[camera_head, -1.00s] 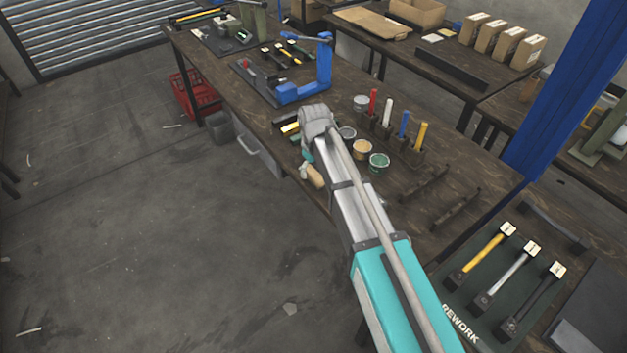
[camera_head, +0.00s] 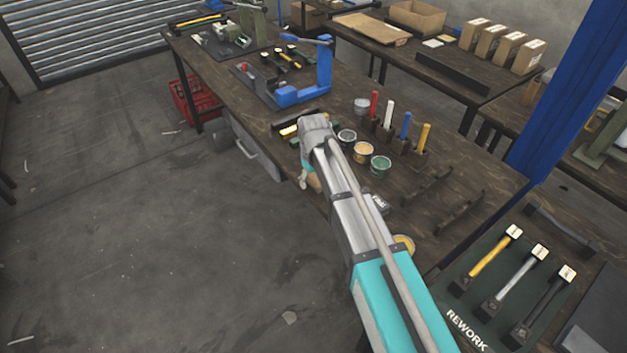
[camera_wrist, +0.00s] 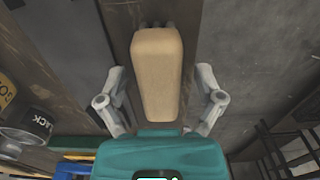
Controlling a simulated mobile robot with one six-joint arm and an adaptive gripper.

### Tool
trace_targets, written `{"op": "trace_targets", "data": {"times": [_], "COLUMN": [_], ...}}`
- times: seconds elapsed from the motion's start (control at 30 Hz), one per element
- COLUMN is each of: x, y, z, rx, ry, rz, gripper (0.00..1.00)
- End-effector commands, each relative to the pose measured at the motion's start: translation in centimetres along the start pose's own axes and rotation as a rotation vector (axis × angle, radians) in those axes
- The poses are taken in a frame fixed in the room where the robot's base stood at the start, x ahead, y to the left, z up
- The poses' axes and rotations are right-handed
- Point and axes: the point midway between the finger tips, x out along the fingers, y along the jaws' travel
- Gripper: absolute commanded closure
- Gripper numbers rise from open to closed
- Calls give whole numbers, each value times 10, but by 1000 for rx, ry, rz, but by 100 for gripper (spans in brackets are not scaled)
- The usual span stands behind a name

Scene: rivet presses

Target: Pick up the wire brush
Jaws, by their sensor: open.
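A tan block with rounded corners (camera_wrist: 157,75), which looks like the wooden body of the wire brush, fills the middle of the wrist view. Small dark grey bits show at its far end; I cannot tell whether they are bristles. My gripper (camera_wrist: 160,92) is open, with one grey finger on each side of the block and gaps on both sides. In the head view the tan block (camera_head: 314,184) shows only partly beside my arm at the workbench's front edge, and my gripper (camera_head: 303,180) is beside it. My arm hides the rest.
The wooden workbench (camera_head: 455,185) holds open paint pots (camera_head: 363,151) and a rack of coloured-handled tools (camera_head: 405,128) right of my arm. A blue press (camera_head: 312,85) stands farther back. A grey drawer (camera_head: 253,150) is under the front edge. The floor at left is mostly clear.

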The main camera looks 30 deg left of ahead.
Motion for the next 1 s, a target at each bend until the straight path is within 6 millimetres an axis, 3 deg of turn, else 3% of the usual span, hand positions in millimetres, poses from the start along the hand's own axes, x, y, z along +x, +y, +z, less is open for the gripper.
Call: {"op": "trace_targets", "data": {"times": [0.13,0.6,1.0], "x": [0,0,-2], "y": [0,0,-1], "z": [0,0,0], "rx": [0,0,-1], "ry": [0,0,0], "rz": [0,0,0], "gripper": [14,100,100]}}
